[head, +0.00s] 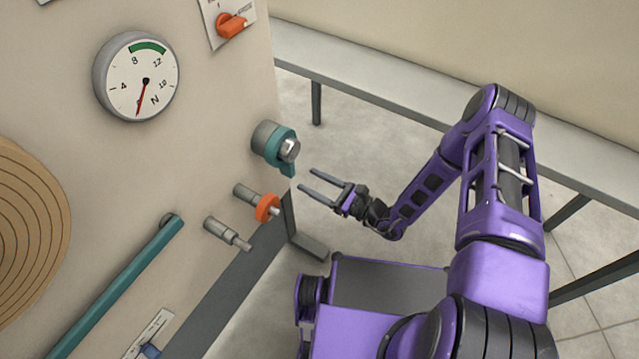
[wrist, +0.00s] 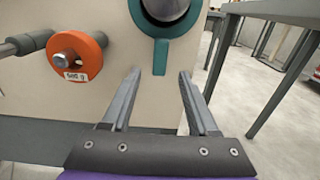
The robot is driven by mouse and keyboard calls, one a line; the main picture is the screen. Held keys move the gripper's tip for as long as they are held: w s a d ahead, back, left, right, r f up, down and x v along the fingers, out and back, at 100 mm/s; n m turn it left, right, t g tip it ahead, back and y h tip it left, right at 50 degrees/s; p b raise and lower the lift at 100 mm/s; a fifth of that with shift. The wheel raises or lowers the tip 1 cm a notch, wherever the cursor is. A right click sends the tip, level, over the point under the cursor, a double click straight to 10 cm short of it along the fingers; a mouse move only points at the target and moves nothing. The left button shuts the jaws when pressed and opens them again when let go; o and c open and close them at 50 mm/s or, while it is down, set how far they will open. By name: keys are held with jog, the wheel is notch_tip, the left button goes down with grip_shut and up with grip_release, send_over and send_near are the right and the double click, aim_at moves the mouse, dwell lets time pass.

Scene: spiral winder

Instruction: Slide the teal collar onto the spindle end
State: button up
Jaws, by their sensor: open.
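The teal collar (head: 286,163) is a ring with a tab hanging down, around the grey spindle end (head: 290,150) on the panel. The spindle's metallic tip shows in front of the ring. In the wrist view the collar (wrist: 159,57) is at the top centre, its upper part cut off by the frame. How far along the spindle it sits, I cannot tell. My gripper (head: 306,179) is open and empty, a little to the right of the tab and below the spindle tip. In the wrist view the tab appears between the two fingertips, apart from them.
An orange disc (head: 267,207) labelled 500 g sits on a peg below the collar, left of my gripper in the wrist view. Another grey peg (head: 228,234) sticks out lower left. A teal bar (head: 120,285) crosses the panel. A long table (head: 400,85) stands behind my arm.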

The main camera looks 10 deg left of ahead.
aim_at(293, 172)
jog(key=shift+b+x, duration=0.7)
jog(key=shift+x, duration=3.1)
grip_shut()
jog(key=c, duration=0.7)
grip_release()
grip_shut()
